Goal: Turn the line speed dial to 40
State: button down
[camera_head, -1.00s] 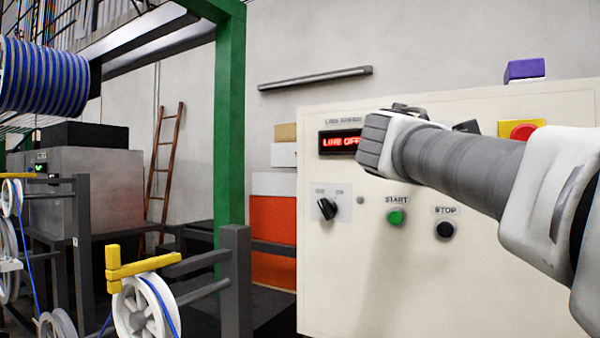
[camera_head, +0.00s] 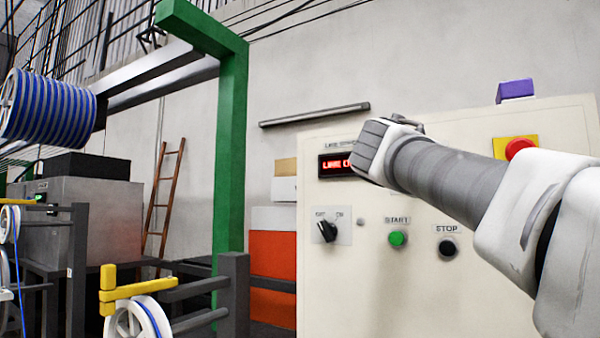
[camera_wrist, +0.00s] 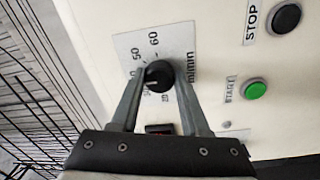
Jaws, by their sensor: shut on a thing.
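The line speed dial (camera_wrist: 158,76) is a round black knob on a light scale plate (camera_wrist: 128,42) in the wrist view. The plate shows 50, 60 and m/min; other numbers are blurred or covered. A small pale mark shows on the knob's lower left, but I cannot read its exact setting. My gripper (camera_wrist: 159,71) has one finger on each side of the knob and is shut on it. In the head view my arm hides the dial and the fingers.
The cream panel (camera_head: 340,285) carries a red lit display (camera_head: 334,166), partly covered by my arm. A black off/on switch (camera_head: 327,231), green START button (camera_head: 398,239), black STOP button (camera_head: 447,248) and red emergency button (camera_head: 519,149) are nearby. A green post (camera_head: 230,150) stands left.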

jog(key=shift+c, duration=1.9)
grip_release()
